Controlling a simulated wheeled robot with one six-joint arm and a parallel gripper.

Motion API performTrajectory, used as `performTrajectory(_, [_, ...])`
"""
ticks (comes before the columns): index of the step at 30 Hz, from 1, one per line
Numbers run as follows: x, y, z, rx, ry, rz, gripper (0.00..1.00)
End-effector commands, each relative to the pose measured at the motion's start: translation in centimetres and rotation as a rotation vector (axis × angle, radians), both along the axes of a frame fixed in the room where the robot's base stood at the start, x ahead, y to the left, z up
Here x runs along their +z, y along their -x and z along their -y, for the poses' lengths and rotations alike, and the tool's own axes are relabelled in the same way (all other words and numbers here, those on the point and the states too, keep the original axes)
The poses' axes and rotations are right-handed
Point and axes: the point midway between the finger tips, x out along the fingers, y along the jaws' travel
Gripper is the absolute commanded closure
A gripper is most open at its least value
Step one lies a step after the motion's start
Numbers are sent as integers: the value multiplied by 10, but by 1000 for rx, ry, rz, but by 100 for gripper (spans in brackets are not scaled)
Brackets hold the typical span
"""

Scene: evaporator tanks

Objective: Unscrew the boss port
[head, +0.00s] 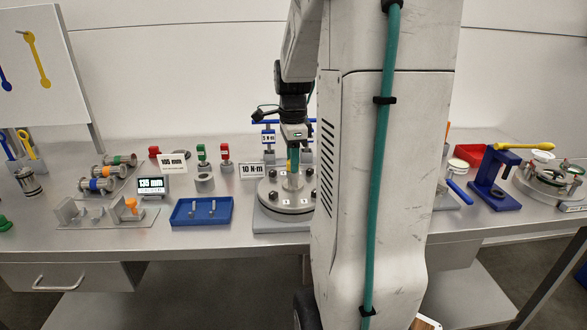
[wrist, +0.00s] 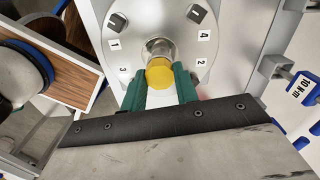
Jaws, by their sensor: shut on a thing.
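The boss port stands at the centre of a round steel flange (head: 290,208) on a grey base. Its yellow cap (wrist: 159,73) sits on a short metal neck (wrist: 158,48) in the wrist view. My gripper (wrist: 160,82) has its green fingers shut on the yellow cap, one on each side. In the head view my gripper (head: 293,160) points down over the flange's middle. The fingers and my arm hide part of the cap there. I cannot tell how far the cap is turned.
Dark bolts and numbers 1 to 4 ring the flange. My arm column hides the bench to the right. A blue press (head: 497,180) stands further right.

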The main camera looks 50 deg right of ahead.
Motion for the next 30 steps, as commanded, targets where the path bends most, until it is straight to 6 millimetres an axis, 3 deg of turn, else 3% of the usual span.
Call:
performTrajectory(5, [0,0,0,64,0,0,100])
performTrajectory(12, [0,0,0,379,0,0,100])
performTrajectory(30, [13,0,0,364,0,0,100])
